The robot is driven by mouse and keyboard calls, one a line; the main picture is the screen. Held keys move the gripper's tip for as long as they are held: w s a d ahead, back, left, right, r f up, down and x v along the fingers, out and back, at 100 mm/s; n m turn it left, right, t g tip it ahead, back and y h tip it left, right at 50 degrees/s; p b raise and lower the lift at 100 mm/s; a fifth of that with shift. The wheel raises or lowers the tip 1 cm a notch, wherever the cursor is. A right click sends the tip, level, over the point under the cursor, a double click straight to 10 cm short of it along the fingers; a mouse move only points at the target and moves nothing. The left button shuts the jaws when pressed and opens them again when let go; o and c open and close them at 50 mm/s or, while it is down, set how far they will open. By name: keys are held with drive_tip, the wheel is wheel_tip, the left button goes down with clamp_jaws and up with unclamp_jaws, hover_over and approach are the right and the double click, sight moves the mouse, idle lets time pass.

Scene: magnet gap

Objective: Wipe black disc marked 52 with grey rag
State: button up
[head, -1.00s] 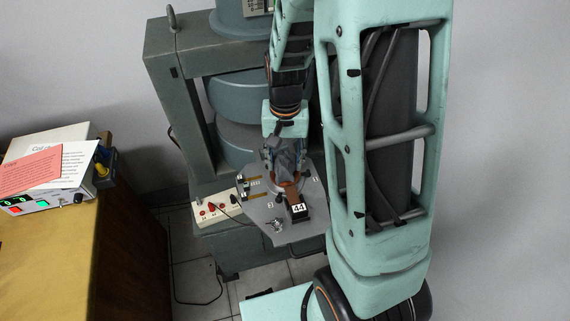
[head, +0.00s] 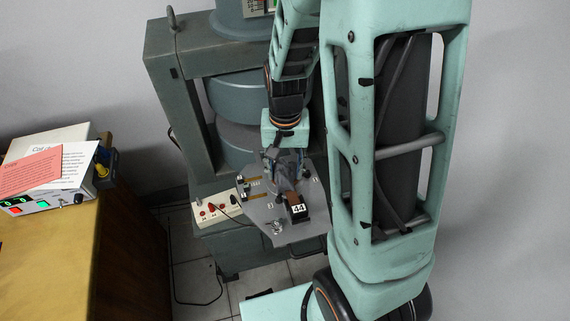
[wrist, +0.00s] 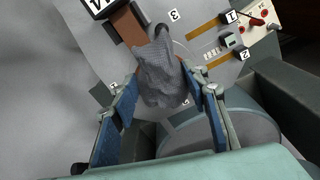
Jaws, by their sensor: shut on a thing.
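My gripper (wrist: 166,98) is shut on the grey rag (wrist: 160,75), which hangs crumpled between the blue-padded fingers. In the head view my gripper (head: 284,172) is low over the grey plate, in front of the green machine. I cannot tell whether that is the black disc, and no mark 52 can be read. The rag hides what lies beneath it.
The grey plate (head: 262,212) carries a black block labelled 44 (head: 298,210) and small numbered tags. A white socket box (head: 215,208) with red sockets is at its left. The green machine (head: 175,90) stands behind. A yellow-brown bench (head: 110,240) with an instrument is at far left.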

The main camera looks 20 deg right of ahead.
drive_tip(key=shift+w, duration=0.15)
drive_tip(key=shift+w+d, duration=0.2)
drive_tip(key=shift+w, duration=0.45)
drive_tip(key=shift+w+d, duration=0.2)
drive_tip(key=shift+w, duration=0.4)
drive_tip(key=shift+s, duration=0.1)
drive_tip(key=shift+s+a, duration=0.2)
drive_tip(key=shift+s, duration=0.45)
drive_tip(key=shift+s+a, duration=0.2)
drive_tip(key=shift+s, duration=0.45)
drive_tip(key=shift+w, duration=0.1)
drive_tip(key=shift+w+d, duration=0.2)
drive_tip(key=shift+w, duration=0.45)
drive_tip(key=shift+w+d, duration=0.2)
drive_tip(key=shift+w, duration=0.45)
